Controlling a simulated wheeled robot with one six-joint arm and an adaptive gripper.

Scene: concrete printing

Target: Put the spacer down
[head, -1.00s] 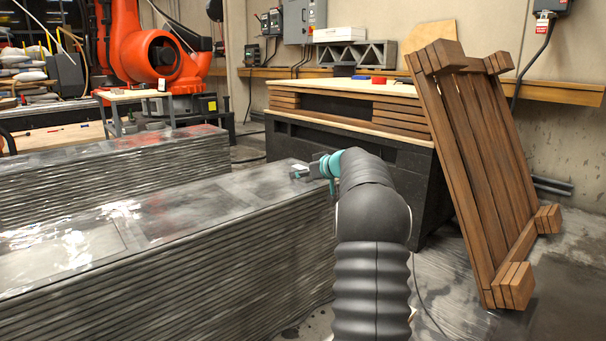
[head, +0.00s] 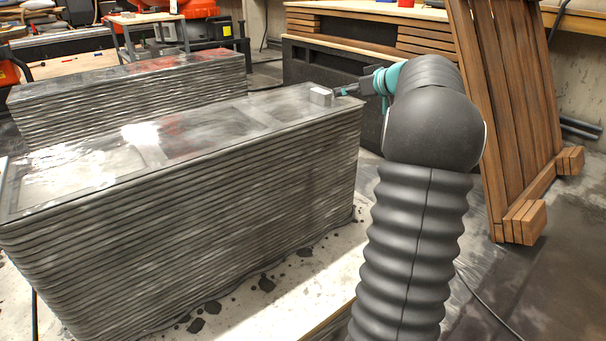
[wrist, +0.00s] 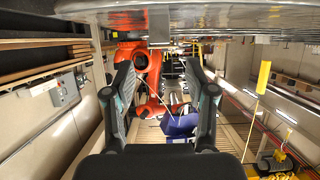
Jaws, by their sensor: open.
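The spacer, a small grey block (head: 321,96), rests on the top of the near layered concrete print (head: 200,185), close to its right end. In the wrist view, where the scene appears upside down, the spacer (wrist: 159,27) sits against the concrete surface along the top. My gripper (head: 342,91) is just right of the spacer at the print's edge. In the wrist view my gripper (wrist: 158,64) is open, its two fingers spread wide with nothing between them. The spacer lies beyond the fingertips, apart from them. My arm hides part of the floor.
A second layered print (head: 130,95) stands behind. A wooden slatted frame (head: 510,110) leans at the right. A black bench (head: 320,70) with planks stands at the back. The orange robot (wrist: 152,70) shows in the wrist view. The near print's top is otherwise mostly clear.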

